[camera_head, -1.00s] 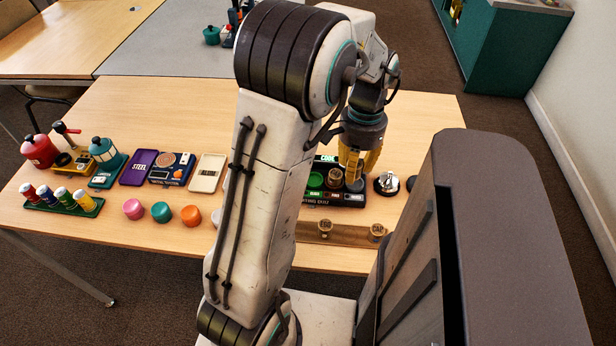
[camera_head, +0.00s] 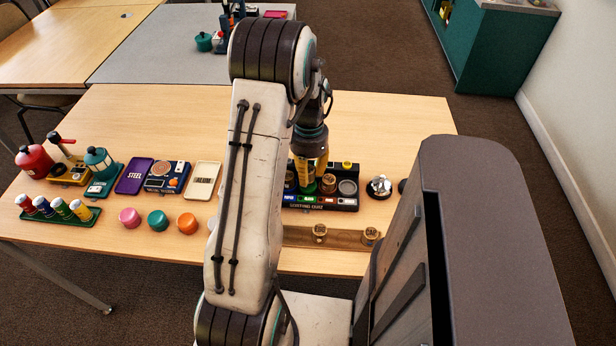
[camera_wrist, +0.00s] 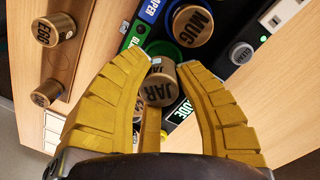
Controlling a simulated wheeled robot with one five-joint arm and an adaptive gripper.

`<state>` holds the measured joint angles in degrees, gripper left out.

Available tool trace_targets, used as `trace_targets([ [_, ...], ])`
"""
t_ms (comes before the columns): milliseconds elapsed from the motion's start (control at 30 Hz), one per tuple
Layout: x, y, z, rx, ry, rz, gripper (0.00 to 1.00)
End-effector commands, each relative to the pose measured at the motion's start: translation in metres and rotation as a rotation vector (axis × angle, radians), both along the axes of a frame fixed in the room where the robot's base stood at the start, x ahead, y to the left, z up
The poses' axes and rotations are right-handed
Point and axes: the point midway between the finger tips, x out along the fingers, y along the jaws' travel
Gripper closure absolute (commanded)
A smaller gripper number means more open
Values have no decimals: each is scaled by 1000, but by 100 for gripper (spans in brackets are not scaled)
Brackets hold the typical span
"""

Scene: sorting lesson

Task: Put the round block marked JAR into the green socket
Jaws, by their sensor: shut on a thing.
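The round brown block marked JAR (camera_wrist: 160,90) is between the yellow fingers of my gripper (camera_wrist: 165,68), which is shut on it. In the head view my gripper (camera_head: 310,175) points down over the dark sorting board (camera_head: 318,208), at the green socket (camera_head: 309,188). The JAR block and fingers hide most of that socket. In the wrist view its green label (camera_wrist: 126,40) shows beside the left finger. I cannot tell whether the block is above the socket or in it.
A block marked MUG (camera_wrist: 193,25) sits in the blue socket close by. Another brown block (camera_head: 328,183) stands just right of my gripper. Blocks marked EGG (camera_head: 319,232) and CAP (camera_head: 371,236) stand on the front strip. A metal bell-like object (camera_head: 379,186) is to the right.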

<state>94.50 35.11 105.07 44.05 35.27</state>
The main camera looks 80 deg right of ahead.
Motion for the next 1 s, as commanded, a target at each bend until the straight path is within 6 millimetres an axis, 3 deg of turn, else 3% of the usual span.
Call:
trace_targets([
  [267,0,1,-24,3,0,0,88],
  [767,0,1,-32,1,0,0,88],
  [800,0,1,-31,1,0,0,66],
  [867,0,1,-30,2,-1,0,61],
  [1000,-1,1,-30,2,0,-1,61],
])
